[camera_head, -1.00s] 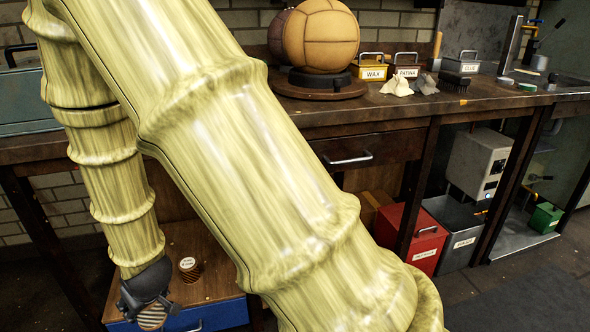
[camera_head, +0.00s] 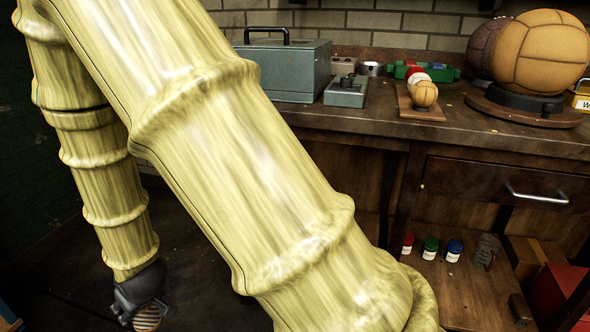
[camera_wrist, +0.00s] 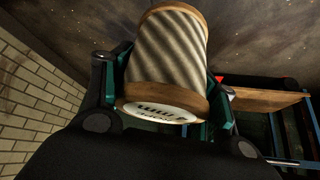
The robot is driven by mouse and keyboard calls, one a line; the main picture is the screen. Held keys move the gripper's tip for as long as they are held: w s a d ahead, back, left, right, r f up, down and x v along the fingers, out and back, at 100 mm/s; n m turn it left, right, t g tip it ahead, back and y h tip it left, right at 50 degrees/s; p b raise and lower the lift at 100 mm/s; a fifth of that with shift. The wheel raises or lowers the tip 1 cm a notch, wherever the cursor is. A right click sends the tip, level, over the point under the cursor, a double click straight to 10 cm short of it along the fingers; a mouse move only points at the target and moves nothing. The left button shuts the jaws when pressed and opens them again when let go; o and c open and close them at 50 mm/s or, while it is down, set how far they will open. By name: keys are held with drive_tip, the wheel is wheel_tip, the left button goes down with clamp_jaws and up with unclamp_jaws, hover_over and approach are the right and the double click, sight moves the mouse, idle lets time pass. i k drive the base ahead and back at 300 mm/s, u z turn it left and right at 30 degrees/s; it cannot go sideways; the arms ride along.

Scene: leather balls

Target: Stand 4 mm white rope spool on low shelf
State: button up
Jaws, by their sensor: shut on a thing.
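My gripper (camera_head: 143,300) hangs at the lower left of the head view, above the dark floor and left of the bench. It is shut on a rope spool (camera_head: 148,318), whose lower part is cut off by the frame edge. In the wrist view the spool (camera_wrist: 167,55) has wooden ends and pale diagonal winding, with the jaws on both sides of it. The low shelf (camera_head: 465,292) under the bench is at the lower right of the head view, well apart from my gripper.
Small red, green and blue-labelled jars (camera_head: 431,248) and a grey item (camera_head: 486,251) stand at the shelf's back. A red box (camera_head: 560,295) is to its right. The bench top (camera_head: 350,120) holds a grey case (camera_head: 283,70) and leather balls (camera_head: 540,52).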

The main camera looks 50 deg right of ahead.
sight(444, 307)
drive_tip(key=u, duration=0.05)
drive_tip(key=i, duration=0.9)
drive_tip(key=z, duration=3.05)
drive_tip(key=i, duration=0.5)
drive_tip(key=u, duration=0.05)
